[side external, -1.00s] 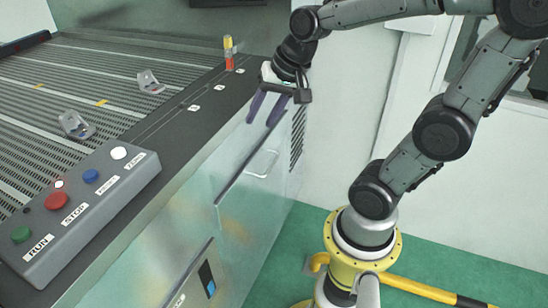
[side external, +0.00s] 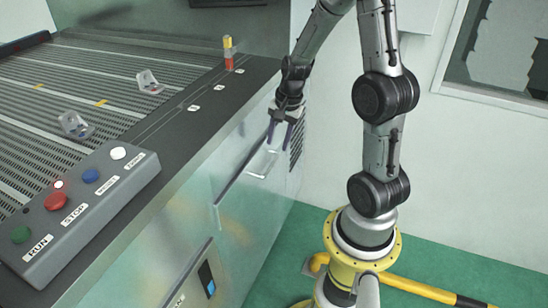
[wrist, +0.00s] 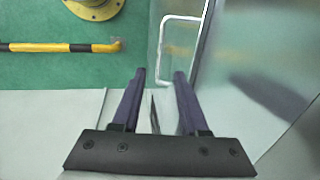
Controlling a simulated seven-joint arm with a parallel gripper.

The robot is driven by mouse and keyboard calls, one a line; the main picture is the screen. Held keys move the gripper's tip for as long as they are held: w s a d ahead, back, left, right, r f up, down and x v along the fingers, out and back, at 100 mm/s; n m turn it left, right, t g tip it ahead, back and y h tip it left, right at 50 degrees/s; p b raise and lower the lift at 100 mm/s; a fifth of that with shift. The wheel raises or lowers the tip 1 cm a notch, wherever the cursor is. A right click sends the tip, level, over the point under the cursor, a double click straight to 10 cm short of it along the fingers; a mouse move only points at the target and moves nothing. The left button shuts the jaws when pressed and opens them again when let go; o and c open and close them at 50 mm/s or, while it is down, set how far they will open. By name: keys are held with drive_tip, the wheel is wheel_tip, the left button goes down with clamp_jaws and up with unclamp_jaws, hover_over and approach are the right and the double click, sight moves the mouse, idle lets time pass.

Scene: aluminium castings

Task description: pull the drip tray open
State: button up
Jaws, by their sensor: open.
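The drip tray's front (side external: 238,212) is a flat metal panel on the machine's side, flush with it as far as I can see. Its pale bar handle (side external: 262,165) is near the panel's upper right end. My gripper (side external: 278,138) points down with two dark purple fingers apart and empty, just above the handle in the side view. In the wrist view the handle (wrist: 163,45) shows beyond my open fingertips (wrist: 159,76), with one bar lined up between them. I cannot tell whether a finger touches it.
A control box (side external: 85,210) with coloured buttons sits on the machine's near edge. Bright castings (side external: 75,125) lie on the slatted conveyor (side external: 70,85). A small red and yellow stack light (side external: 228,53) stands at the back. A yellow and black floor rail (side external: 430,290) runs along the green floor.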

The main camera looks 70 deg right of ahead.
sight(273, 163)
drive_tip(key=f, duration=0.3)
drive_tip(key=w+f, duration=0.1)
drive_tip(key=f, duration=0.3)
drive_tip(key=shift+w, duration=0.2)
clamp_jaws()
idle(1.2)
